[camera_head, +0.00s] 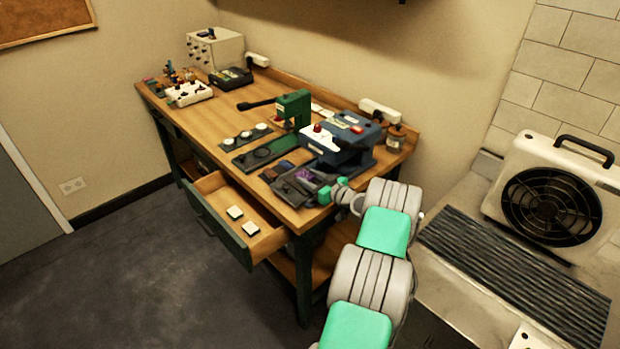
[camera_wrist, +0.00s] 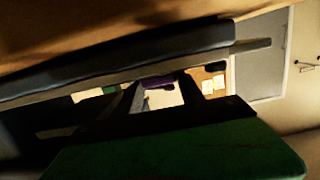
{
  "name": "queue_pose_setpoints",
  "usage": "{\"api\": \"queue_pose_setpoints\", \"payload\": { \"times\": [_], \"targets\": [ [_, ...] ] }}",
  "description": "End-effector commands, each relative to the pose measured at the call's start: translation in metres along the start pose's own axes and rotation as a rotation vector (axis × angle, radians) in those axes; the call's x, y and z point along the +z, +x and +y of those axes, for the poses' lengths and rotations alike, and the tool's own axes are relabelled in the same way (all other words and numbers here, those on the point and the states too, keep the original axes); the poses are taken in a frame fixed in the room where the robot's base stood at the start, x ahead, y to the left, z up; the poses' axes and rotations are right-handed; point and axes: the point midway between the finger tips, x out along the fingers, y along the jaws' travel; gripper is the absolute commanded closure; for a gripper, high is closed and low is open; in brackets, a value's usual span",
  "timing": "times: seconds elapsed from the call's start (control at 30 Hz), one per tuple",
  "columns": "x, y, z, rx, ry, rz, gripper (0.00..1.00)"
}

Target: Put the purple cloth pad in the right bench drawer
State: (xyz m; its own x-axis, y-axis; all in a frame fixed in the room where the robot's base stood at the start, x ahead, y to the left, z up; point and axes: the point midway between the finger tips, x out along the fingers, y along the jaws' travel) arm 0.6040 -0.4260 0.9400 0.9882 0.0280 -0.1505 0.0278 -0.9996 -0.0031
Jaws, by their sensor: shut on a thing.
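The purple cloth pad (camera_head: 303,174) is a small purple patch at the near right end of the bench, over or beside a dark tray (camera_head: 288,192). My gripper (camera_head: 310,184) reaches in from the right and is shut on the pad. In the wrist view, the purple pad (camera_wrist: 158,82) shows between the tips of the two dark fingers, partly hidden. The open bench drawer (camera_head: 215,229) has a green front and sticks out below the front edge. Two pale pads (camera_head: 235,212) lie apart inside it. The drawer interior also shows in the wrist view (camera_wrist: 208,75).
A blue machine (camera_head: 345,140) stands close behind my gripper, with a green press (camera_head: 293,108) to its left. Dark plates with white discs (camera_head: 246,135) lie along the bench front. A fan unit (camera_head: 552,200) stands at the right. Floor before the drawer is clear.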

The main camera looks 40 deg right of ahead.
Motion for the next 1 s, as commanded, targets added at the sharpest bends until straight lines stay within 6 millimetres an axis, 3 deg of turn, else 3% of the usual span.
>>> {"api": "queue_pose_setpoints", "payload": {
  "times": [0.5, 0.53, 0.77, 1.0],
  "targets": [
    [0.0069, 0.0012, 0.0, 0.0, -0.003, 0.002, 0.95],
    [0.0054, 0.001, 0.0, 0.0, -0.003, 0.001, 0.53],
    [0.0051, 0.0009, -0.0001, 0.0, -0.002, 0.001, 0.34],
    [0.0048, 0.0008, -0.0001, 0.0, -0.002, 0.001, 0.33]
  ]
}}
